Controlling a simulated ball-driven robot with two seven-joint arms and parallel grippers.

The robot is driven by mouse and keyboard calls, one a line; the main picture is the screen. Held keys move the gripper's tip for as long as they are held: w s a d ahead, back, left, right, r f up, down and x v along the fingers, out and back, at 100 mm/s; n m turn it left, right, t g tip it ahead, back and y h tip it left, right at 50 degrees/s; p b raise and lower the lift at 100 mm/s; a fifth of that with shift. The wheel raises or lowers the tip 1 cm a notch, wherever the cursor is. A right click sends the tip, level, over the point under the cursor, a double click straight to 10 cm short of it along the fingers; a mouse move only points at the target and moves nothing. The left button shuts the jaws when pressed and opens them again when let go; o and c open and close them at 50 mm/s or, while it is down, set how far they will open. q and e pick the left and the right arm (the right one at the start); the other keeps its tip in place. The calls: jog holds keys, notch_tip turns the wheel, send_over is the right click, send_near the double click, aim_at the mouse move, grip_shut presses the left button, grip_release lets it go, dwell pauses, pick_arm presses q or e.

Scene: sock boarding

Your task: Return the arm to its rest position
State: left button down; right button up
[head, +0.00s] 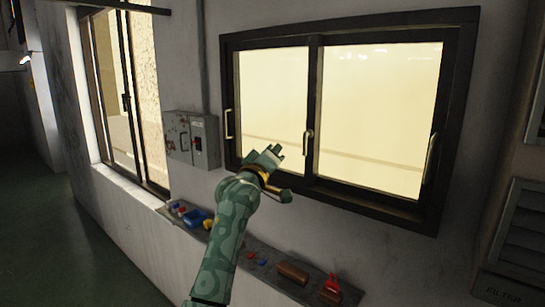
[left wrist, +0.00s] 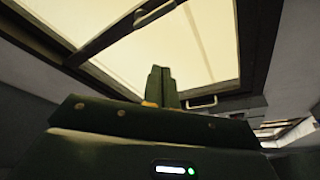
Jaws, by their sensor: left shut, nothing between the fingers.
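My left gripper (head: 275,152) is raised in front of the window, near its lower left part, at the end of my green patterned left arm. Its fingers are shut with nothing between them. In the left wrist view the two fingers (left wrist: 160,85) stand side by side, pressed together, with the bright window behind. I cannot tell whether the gripper touches the window frame. My right gripper is not in either view.
A dark-framed sliding window (head: 314,110) with handles fills the wall ahead. A grey electrical box (head: 190,138) is at its left. Below runs a narrow shelf (head: 225,240) with small items, including a blue one (head: 195,217) and a brown block (head: 293,272). Open floor (head: 60,240) lies left.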

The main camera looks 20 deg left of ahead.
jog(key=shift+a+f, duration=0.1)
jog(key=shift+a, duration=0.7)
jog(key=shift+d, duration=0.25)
